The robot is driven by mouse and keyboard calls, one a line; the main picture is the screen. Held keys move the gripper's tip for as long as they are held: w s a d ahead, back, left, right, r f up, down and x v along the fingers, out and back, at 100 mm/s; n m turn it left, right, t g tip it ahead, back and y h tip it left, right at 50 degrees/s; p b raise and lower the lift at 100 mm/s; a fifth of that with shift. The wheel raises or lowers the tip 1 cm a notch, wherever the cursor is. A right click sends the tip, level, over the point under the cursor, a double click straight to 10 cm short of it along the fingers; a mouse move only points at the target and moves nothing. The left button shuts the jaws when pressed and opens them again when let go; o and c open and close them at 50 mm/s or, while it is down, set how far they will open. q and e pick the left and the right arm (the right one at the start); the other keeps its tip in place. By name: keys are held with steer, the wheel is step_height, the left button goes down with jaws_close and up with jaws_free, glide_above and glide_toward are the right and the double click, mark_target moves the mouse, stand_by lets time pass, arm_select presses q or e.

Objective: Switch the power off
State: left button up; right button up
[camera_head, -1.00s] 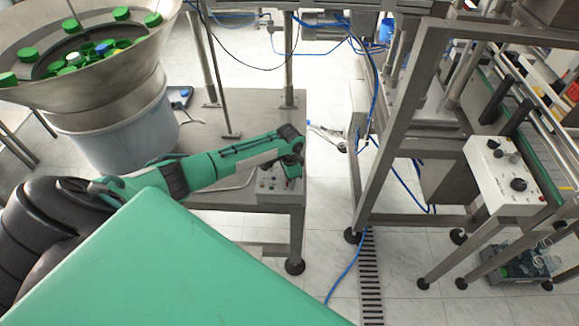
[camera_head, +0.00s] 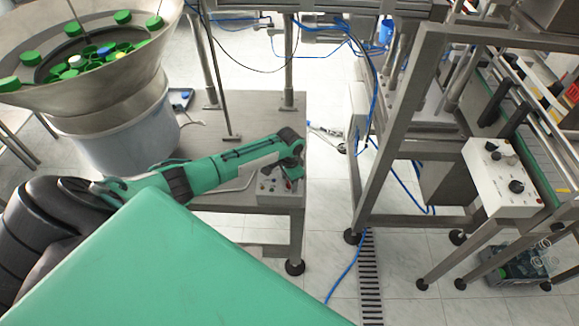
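A small grey control box (camera_head: 268,190) with knobs or buttons on its face sits at the front right corner of the metal table. My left arm reaches in from the left across the table. My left gripper (camera_head: 291,172) is right over the control box and hides its upper part. Whether the fingers touch the box or a switch on it cannot be told. The fingers are too small and dark to show whether they are open or shut. My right gripper is not in view.
A feeder bowl (camera_head: 140,72) with green, white, blue and yellow caps stands at the upper left. A white control box (camera_head: 502,178) with a black knob is at the right beside the conveyor (camera_head: 545,150). A metal frame (camera_head: 390,150) with blue cables stands right of the table.

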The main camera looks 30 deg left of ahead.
arm_select(q)
steer(key=shift+r, duration=0.1)
step_height(320, 180, up, 14)
steer(key=b, duration=0.3)
stand_by(0.3)
steer(key=shift+f, duration=0.2)
